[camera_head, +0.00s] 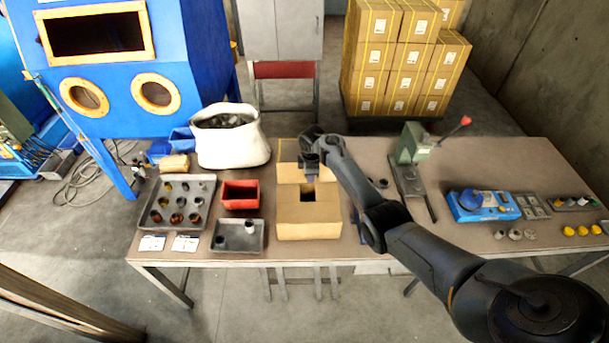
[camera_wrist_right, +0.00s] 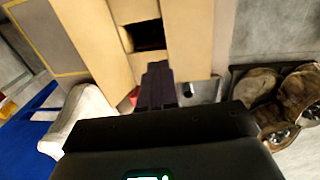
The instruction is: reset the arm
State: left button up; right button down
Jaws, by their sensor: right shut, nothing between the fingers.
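My right arm reaches in from the lower right of the head view. My right gripper (camera_head: 309,176) is over the open cardboard box (camera_head: 308,221), pointing down. In the right wrist view its dark fingers (camera_wrist_right: 158,78) are together with nothing between them, and the box's dark opening (camera_wrist_right: 147,35) shows beyond the fingertips. The gripper appears to be above the box; I cannot tell the exact height. My left arm and left gripper do not show in either view.
On the table (camera_head: 215,255) left of the box are a red bin (camera_head: 240,194), a grey tray (camera_head: 226,245), a tray of several parts (camera_head: 155,213) and a white sack (camera_head: 248,150). To the right stand a green lever press (camera_head: 411,150) and a blue device (camera_head: 487,213).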

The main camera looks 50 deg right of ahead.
jog(key=s+f, duration=0.3)
jog(key=s+a+f+g+p, duration=0.1)
jog(key=s+f, duration=0.2)
jog(key=s+a+f+g, duration=0.1)
jog(key=s+f, duration=0.2)
jog(key=shift+s+p, duration=0.35)
jog(key=s+a+f+n+g+p, duration=0.1)
jog(key=s+a+f+g+p, duration=0.15)
jog(key=s+f, duration=0.45)
jog(key=s+a+r+t+h+p, duration=0.1)
jog(key=s+a+r+t+p, duration=0.3)
jog(key=s+a, duration=1.3)
jog(key=w+a+r+m+t+y, duration=0.1)
jog(key=a+r+m, duration=0.2)
jog(key=r, duration=0.9)
jog(key=w+a+r+m+t+y, duration=0.1)
jog(key=a+r+m, duration=0.3)
jog(key=a+r, duration=0.4)
notch_tip(320, 180, up, 4)
jog(key=shift+a+r+m+t, duration=0.3)
jog(key=shift+a+t, duration=0.1)
jog(key=shift+t, duration=0.25)
jog(key=shift+w, duration=0.1)
